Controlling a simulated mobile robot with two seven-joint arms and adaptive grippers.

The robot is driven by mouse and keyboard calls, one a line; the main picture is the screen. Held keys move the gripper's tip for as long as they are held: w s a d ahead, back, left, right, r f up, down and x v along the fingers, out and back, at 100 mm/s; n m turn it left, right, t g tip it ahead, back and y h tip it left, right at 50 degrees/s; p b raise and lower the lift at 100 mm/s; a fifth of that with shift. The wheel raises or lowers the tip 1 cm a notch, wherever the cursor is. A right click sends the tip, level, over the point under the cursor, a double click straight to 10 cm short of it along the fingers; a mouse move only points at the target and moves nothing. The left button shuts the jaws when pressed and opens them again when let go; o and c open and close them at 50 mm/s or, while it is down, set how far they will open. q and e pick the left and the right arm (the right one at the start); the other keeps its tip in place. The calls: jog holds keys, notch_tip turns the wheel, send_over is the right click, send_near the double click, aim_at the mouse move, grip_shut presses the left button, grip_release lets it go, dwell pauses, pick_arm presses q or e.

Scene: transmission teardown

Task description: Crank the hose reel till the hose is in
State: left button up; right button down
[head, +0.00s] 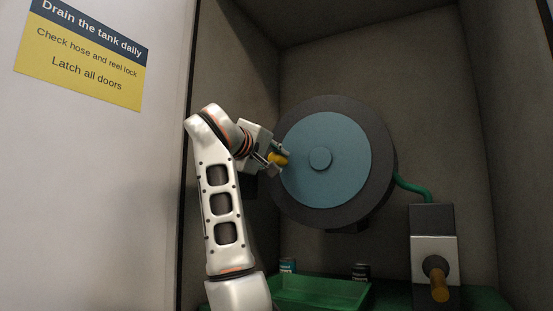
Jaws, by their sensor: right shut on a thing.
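The hose reel (345,130) is a dark disc with a blue round face and a small hub, mounted in a cabinet. A green hose (411,187) runs from its right edge down behind a grey box. My right gripper (277,158) is shut on the yellow crank handle (279,159) at the left side of the reel's face. The gripper's fingers partly cover the handle. My left gripper is not in view.
A grey and white box (434,225) with a dark knob and an orange-yellow handle (439,288) stands at the lower right. A green tray (318,291) and two small cans (288,265) (361,271) are below the reel. Cabinet walls close in on both sides. A sign (83,57) hangs at the left.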

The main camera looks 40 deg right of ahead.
jog(key=shift+w+f, duration=0.1)
jog(key=shift+f, duration=0.15)
jog(key=c, duration=1.7)
grip_release()
jog(key=shift+r, duration=0.15)
jog(key=v, duration=1.2)
